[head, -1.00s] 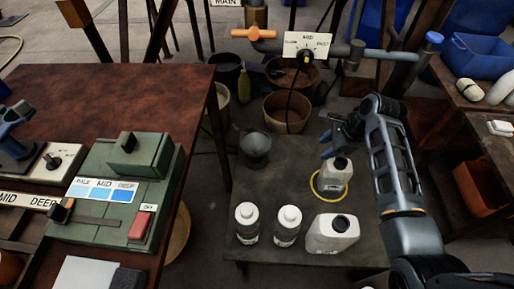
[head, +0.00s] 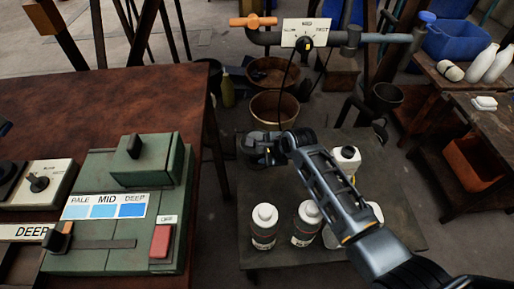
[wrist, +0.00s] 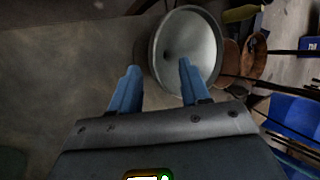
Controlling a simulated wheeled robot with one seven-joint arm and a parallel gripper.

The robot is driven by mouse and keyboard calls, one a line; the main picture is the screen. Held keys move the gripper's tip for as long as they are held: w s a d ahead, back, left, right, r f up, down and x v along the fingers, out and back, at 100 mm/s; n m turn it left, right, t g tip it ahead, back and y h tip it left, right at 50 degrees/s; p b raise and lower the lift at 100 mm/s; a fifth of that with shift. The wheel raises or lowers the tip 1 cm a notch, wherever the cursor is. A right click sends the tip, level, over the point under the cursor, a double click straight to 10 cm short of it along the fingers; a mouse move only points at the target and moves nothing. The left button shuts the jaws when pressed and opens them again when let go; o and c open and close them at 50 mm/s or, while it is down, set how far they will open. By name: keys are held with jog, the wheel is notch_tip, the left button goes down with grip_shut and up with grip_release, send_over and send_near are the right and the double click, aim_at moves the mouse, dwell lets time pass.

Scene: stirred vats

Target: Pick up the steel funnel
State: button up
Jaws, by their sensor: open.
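The steel funnel (wrist: 200,45) is a grey metal cone, its wide mouth facing my camera in the wrist view. My gripper (wrist: 158,68) is open and empty. Its right fingertip overlaps the funnel's mouth in the picture, and its left fingertip lies just left of the rim. I cannot tell whether either finger touches it. In the head view my gripper (head: 264,148) is over the far left part of the low dark table (head: 285,190) and hides most of the funnel.
Two white-capped bottles (head: 265,225) (head: 308,222) stand near the low table's front. A white jug (head: 345,158) stands behind my arm, and another is mostly hidden. A brown bucket (head: 279,110) stands behind. The green control box (head: 125,215) is left.

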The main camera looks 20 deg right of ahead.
jog(key=shift+b+x, duration=0.65)
jog(key=shift+x, duration=1.7)
jog(key=shift+s+a, duration=0.1)
jog(key=shift+a, duration=0.05)
jog(key=shift+c, duration=0.4)
grip_shut()
